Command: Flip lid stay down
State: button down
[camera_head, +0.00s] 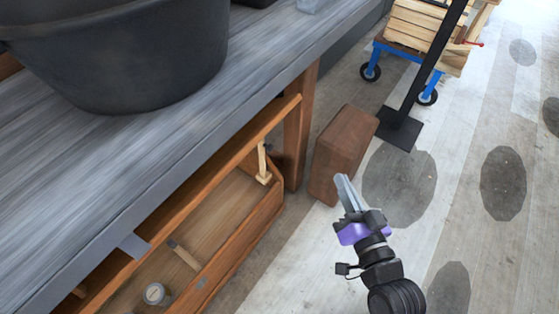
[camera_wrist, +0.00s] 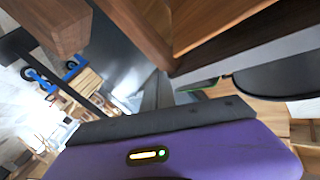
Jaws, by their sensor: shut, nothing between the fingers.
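A short pale wooden upright piece (camera_head: 263,163), which looks like the lid stay, stands near the far end of an open wooden box (camera_head: 232,250) under the workbench. It meets the underside of the bench-side wooden rail, and I cannot tell if it is fixed there. My gripper (camera_head: 342,185) is out to the right of the box, over the floor, apart from the stay. Its fingers are shut and empty. In the wrist view the fingers (camera_wrist: 158,92) show beyond the purple gripper body; I cannot make out the stay there.
The grey workbench (camera_head: 240,100) overhangs the box and carries a large black tub (camera_head: 120,60). A black post base (camera_head: 400,130) and a wheeled wooden cart (camera_head: 415,35) are beyond. Floor at right is open.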

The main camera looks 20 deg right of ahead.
jog(key=w+d+f+m+g+y+b, duration=0.1)
jog(key=w+f+m+y+b, duration=0.3)
jog(key=w+f+m+b, duration=0.7)
jog(key=shift+w+d+f+m+g, duration=0.15)
jog(key=shift+w+f+m+g, duration=0.35)
jog(key=shift+w+f+m, duration=2.7)
jog(key=w+f+n, duration=0.2)
jog(key=f+n, duration=0.1)
jog(key=shift+w+f, duration=0.1)
jog(key=shift+w, duration=0.3)
jog(key=shift+w, duration=0.1)
jog(key=w+a+b, duration=0.1)
jog(key=w+a, duration=0.3)
jog(key=w, duration=0.4)
jog(key=shift+w+f+b, duration=0.15)
jog(key=shift+w+b, duration=0.05)
jog(key=shift+b, duration=0.2)
